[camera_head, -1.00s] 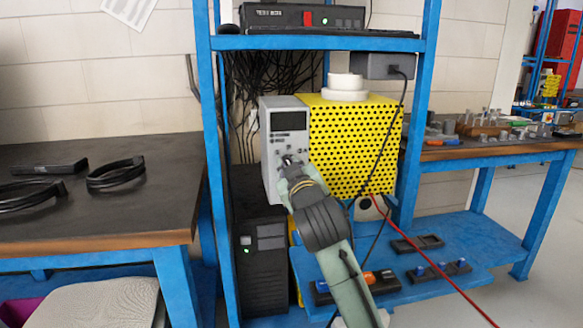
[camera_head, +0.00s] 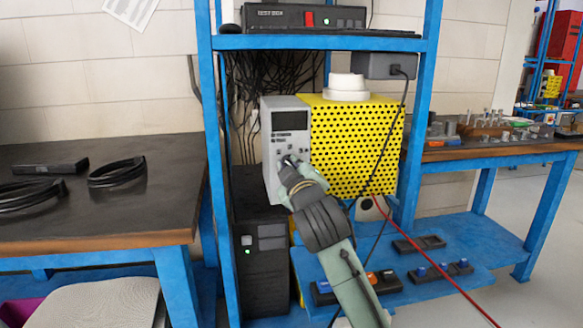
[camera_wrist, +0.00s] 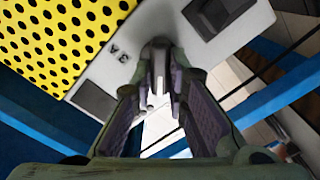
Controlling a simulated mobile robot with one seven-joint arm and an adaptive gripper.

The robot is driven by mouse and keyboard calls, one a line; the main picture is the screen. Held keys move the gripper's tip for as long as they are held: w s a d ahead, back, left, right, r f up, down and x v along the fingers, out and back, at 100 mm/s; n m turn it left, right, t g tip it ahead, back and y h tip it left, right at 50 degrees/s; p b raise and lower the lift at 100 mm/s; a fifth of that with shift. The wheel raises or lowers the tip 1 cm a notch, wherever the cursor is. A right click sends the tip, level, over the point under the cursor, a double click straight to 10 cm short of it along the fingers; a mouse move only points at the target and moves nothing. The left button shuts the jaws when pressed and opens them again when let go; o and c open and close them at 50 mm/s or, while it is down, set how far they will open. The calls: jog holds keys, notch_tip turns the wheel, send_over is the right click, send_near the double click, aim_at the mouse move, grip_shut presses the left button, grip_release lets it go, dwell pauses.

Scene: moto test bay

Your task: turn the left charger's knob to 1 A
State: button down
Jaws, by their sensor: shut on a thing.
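The charger, a light grey box (camera_head: 270,178) with a dark display, stands on the rack to the left of a yellow perforated housing. My gripper (camera_head: 291,161) reaches its front panel from below right. A printed "3A" mark shows beside the fingers. The fingers hide most of the knob, and I cannot tell where its pointer stands. Only one grey charger shows clearly.
The yellow perforated housing (camera_head: 355,145) is right beside the charger, with white rolls (camera_head: 345,88) on top. Blue rack posts (camera_head: 219,160) flank the bay. A black cable and a red cable (camera_head: 430,255) hang at the right. A dark box (camera_head: 262,270) stands below.

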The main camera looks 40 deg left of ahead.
jog(key=c, duration=1.6)
grip_release()
jog(key=v, duration=1.2)
jog(key=shift+a, duration=0.1)
